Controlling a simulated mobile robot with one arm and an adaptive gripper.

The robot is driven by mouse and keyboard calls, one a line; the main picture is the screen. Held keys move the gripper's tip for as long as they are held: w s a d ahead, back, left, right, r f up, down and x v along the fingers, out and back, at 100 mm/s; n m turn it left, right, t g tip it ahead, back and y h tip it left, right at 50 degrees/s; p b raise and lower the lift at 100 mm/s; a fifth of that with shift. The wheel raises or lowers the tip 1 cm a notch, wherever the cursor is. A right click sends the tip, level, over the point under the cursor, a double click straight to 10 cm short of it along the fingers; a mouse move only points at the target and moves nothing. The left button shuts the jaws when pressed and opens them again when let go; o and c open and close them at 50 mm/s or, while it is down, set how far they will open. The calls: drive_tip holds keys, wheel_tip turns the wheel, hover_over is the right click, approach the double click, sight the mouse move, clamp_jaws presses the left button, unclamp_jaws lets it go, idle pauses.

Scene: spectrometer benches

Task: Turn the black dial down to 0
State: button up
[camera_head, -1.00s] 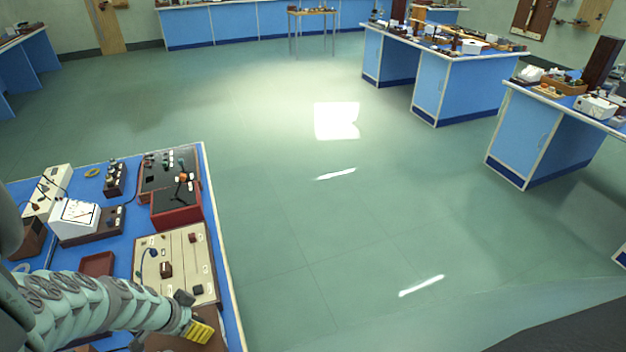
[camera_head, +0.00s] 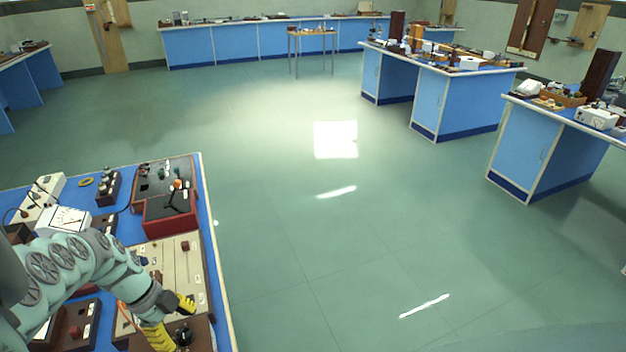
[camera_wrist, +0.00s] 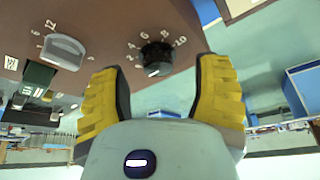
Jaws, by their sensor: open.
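The black dial (camera_wrist: 156,54) sits on a brown panel (camera_wrist: 115,22) in the wrist view, with white numbers up to 10 around it. A white mark shows on its edge facing my gripper; I cannot tell its exact setting. In the head view the dial (camera_head: 184,336) is at the front of the near bench, beside my yellow fingers. My gripper (camera_wrist: 160,82) is open and empty, its two yellow fingers apart on either side of the dial in the picture. It also shows in the head view (camera_head: 174,318). No contact with the dial is visible.
A grey-white knob (camera_wrist: 64,51) with 6 and 12 beside it is left of the dial. The near blue bench (camera_head: 215,270) holds a beige board (camera_head: 183,260), a red-sided box (camera_head: 170,212) and a white meter (camera_head: 64,219). Open floor lies to the right.

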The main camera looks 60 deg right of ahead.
drive_tip(key=b+v, duration=0.2)
drive_tip(key=v, duration=1.2)
drive_tip(key=w+d+r+n+t+h+p, duration=0.2)
drive_tip(key=w+d+r+n+t+p, duration=0.1)
drive_tip(key=w, duration=0.4)
drive_tip(key=w+d+r+n+t+h+p, duration=0.3)
drive_tip(key=w+d+r+n+t, duration=0.1)
drive_tip(key=w, duration=0.3)
drive_tip(key=shift+w+d+r+n, duration=0.2)
drive_tip(key=shift+d+r+n, duration=0.1)
drive_tip(key=shift+d+r, duration=0.15)
drive_tip(key=shift+f, duration=0.1)
